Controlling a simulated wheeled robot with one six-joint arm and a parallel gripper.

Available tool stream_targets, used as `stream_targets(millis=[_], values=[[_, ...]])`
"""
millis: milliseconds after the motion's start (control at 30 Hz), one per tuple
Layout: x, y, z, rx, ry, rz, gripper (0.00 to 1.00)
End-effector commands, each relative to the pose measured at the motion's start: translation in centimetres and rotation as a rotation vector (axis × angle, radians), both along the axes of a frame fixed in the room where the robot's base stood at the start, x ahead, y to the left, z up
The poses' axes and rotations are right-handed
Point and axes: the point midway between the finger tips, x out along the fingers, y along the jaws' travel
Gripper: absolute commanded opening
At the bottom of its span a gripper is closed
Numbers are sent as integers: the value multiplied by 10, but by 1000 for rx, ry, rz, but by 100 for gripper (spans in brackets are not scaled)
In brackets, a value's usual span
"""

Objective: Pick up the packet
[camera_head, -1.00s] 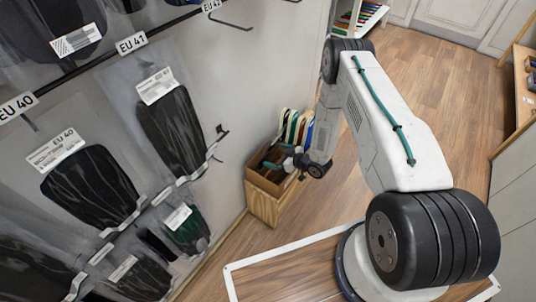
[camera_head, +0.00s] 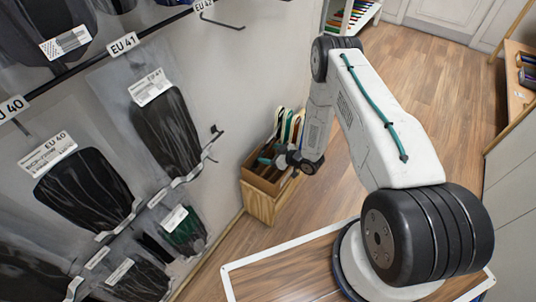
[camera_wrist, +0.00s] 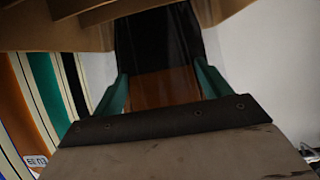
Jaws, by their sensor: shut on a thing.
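My gripper (camera_wrist: 160,75) shows in the wrist view as two teal fingers, one on each side of a dark packet (camera_wrist: 158,38). The fingers are shut on this packet. Its upper part is black, and its lower part looks clear, with brown showing through. In the head view my gripper (camera_head: 268,159) is over the wooden box (camera_head: 259,205) on the floor. The packet is too small and too hidden to make out there.
Colourful upright sheets (camera_head: 288,127) stand at the back of the box. A wall rack on the left holds several hanging packets (camera_head: 85,188) on hooks. Wooden floor (camera_head: 425,95) is clear to the right.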

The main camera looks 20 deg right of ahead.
Motion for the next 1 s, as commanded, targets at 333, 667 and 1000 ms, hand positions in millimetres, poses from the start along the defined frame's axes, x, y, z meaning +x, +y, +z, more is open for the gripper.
stream_targets(millis=[333, 667, 1000], values=[[1, 0, 50, -1, -3, 0, 52], [1, 0, 86, 0, -2, -1, 52], [0, 0, 94, 0, 0, 0, 52]])
